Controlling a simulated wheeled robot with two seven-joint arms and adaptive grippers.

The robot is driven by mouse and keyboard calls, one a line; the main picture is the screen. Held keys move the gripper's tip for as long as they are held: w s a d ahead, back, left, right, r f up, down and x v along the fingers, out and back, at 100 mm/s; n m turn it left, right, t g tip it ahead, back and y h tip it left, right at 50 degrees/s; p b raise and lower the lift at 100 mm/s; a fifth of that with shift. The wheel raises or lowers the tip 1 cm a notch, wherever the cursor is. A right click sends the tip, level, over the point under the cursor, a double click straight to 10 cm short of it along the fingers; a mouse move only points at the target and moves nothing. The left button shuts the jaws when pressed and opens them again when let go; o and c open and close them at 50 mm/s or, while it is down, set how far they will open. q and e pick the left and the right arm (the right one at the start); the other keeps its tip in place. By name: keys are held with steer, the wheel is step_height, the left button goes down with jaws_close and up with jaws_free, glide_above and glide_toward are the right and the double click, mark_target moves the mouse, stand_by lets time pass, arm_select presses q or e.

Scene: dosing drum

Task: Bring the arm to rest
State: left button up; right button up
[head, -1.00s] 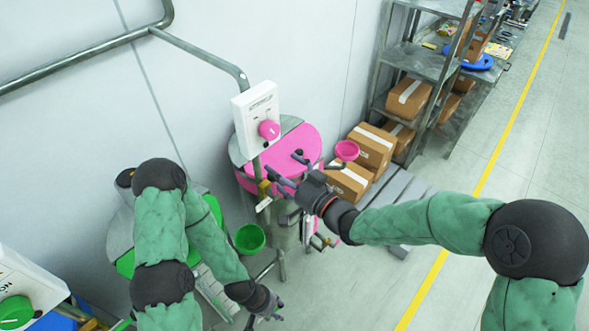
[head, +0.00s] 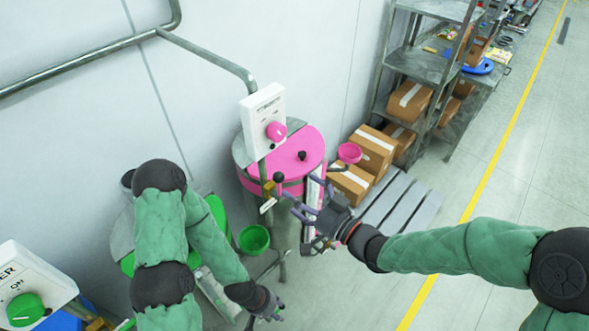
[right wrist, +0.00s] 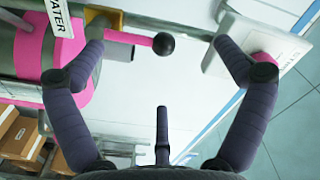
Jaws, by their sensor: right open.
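My right gripper (head: 305,203) is open and empty, in front of the pink-topped drum (head: 312,145) and apart from its lid. In the right wrist view its two fingers (right wrist: 165,75) are spread wide with nothing between them. Beyond them are a black ball knob (right wrist: 164,43), a brass-coloured fitting (right wrist: 102,17) and a partly cut-off label (right wrist: 60,17). My left gripper (head: 268,306) hangs low at the bottom of the head view, below the green bowl (head: 253,239). It is small there, and its jaw opening is unclear.
A white control box (head: 263,108) with a pink knob (head: 275,131) stands above the drum. The floor (head: 500,210) at right is clear.

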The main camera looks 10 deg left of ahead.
steer(key=shift+v, duration=0.8)
steer(key=shift+s+r, duration=0.1)
steer(key=shift+r, duration=0.05)
steer(key=w+d+f+m+g+h+b, duration=0.1)
steer(key=d+f+m+h+b, duration=0.2)
steer(key=f, duration=1.1)
steer(key=w+d+f+g+h+b, duration=0.1)
steer(key=d+f+h+b, duration=0.35)
steer(key=f, duration=0.95)
steer(key=s+d+f+g+h+b, duration=0.1)
steer(key=s+f+g, duration=0.3)
steer(key=s+f, duration=0.4)
steer(key=s+d+f+m+g+h+b, duration=0.1)
steer(key=s+d+f+g+b, duration=0.3)
steer(key=s+f, duration=0.5)
step_height(320, 180, down, 8)
steer(key=shift+s+f+h+b, duration=0.15)
steer(key=shift+s+h+b, duration=0.2)
steer(key=shift+h, duration=0.2)
